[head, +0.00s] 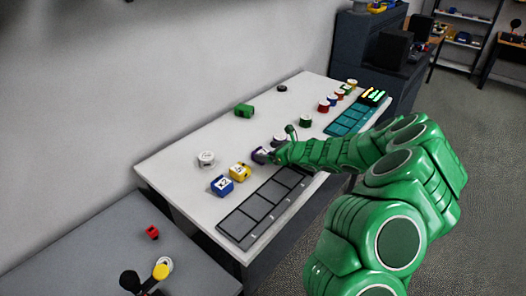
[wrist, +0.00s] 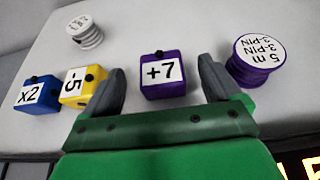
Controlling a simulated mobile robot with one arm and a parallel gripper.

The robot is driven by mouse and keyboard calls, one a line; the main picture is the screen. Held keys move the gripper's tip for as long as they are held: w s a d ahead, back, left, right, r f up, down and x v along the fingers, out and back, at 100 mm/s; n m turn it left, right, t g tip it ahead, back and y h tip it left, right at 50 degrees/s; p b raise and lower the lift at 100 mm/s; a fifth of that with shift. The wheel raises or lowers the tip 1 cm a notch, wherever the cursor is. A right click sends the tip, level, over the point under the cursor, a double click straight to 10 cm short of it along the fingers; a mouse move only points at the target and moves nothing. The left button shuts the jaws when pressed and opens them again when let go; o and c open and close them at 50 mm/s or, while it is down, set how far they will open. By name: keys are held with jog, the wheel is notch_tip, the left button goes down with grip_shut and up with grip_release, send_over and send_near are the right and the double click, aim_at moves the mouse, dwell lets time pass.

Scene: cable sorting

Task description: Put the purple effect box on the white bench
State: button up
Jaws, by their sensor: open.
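The purple effect box (wrist: 162,78), labelled +7, sits on the white bench (wrist: 180,28). In the wrist view it lies between and just ahead of the two fingers of my gripper (wrist: 163,88). The fingers are apart, with gaps to the box, and hold nothing. In the head view the purple box (head: 260,155) is partly hidden by my gripper (head: 274,154), which reaches in from the right. The white bench (head: 285,105) runs along the wall.
A yellow -5 box (wrist: 82,86) and a blue x2 box (wrist: 38,93) stand left of my gripper. A purple 3-pin cable spool (wrist: 256,60) stands close to the right finger. A grey slotted panel (head: 265,205) lies at the bench's front edge.

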jog(key=shift+v, duration=2.9)
